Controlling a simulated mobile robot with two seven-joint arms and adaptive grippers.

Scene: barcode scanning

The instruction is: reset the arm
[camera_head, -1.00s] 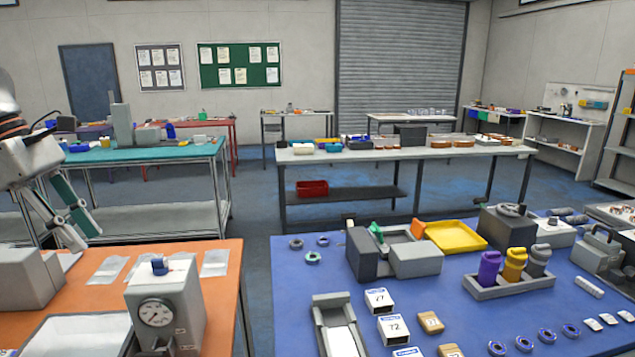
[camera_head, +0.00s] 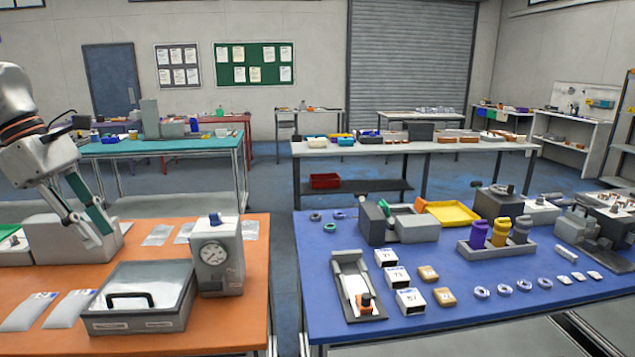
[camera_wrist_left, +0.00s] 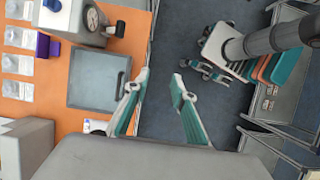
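My left gripper (camera_head: 92,229) hangs at the left of the head view, over the orange bench (camera_head: 240,285), in front of a grey block (camera_head: 60,240). Its two teal-and-grey fingers point down. In the left wrist view my left gripper (camera_wrist_left: 160,78) has its fingers spread, with only floor showing between the tips and nothing held. My right gripper is in neither view now.
The orange bench carries a lidded grey case (camera_head: 140,297), a gauge box (camera_head: 217,258) and clear bags. The blue bench (camera_head: 460,315) at right holds white boxes (camera_head: 398,277), a grey holder (camera_head: 357,290) and bottles (camera_head: 500,232). A floor gap separates the benches.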

